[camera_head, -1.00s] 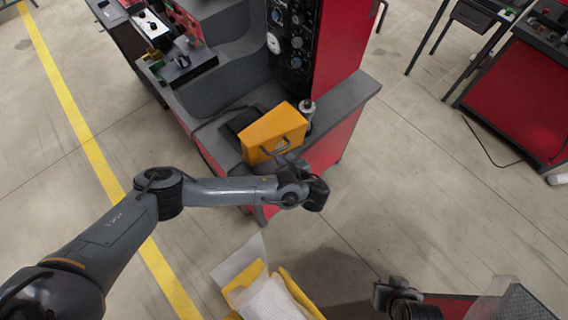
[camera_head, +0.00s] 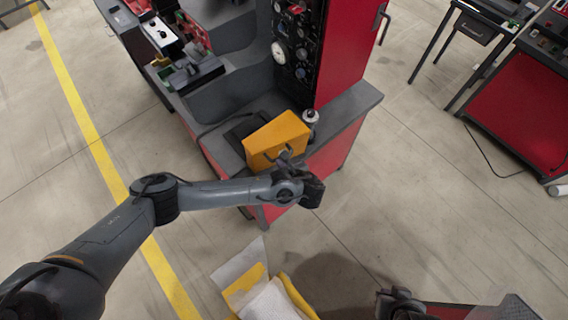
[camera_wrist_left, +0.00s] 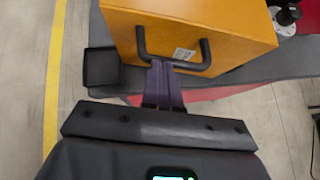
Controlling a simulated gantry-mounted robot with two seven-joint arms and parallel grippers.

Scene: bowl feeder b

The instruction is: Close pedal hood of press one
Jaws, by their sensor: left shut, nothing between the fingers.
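The pedal hood (camera_head: 276,136) is a yellow box-like cover on the grey lower ledge of the red and grey press. In the left wrist view the hood (camera_wrist_left: 190,28) fills the upper middle, with a dark U-shaped handle (camera_wrist_left: 204,60) on its near face. My left gripper (camera_head: 287,155) is at this near face, by the handle. In the wrist view its purple fingers (camera_wrist_left: 160,66) are shut together with nothing between them, and their tips overlap the handle bar. I cannot tell whether they touch it. The pedal under the hood is hidden.
A grey and silver cylinder (camera_head: 310,118) stands just right of the hood. The red press column (camera_head: 347,45) rises behind. A yellow crate (camera_head: 296,296) with white contents is on the floor below. A small black tray (camera_wrist_left: 101,67) sits left of the hood.

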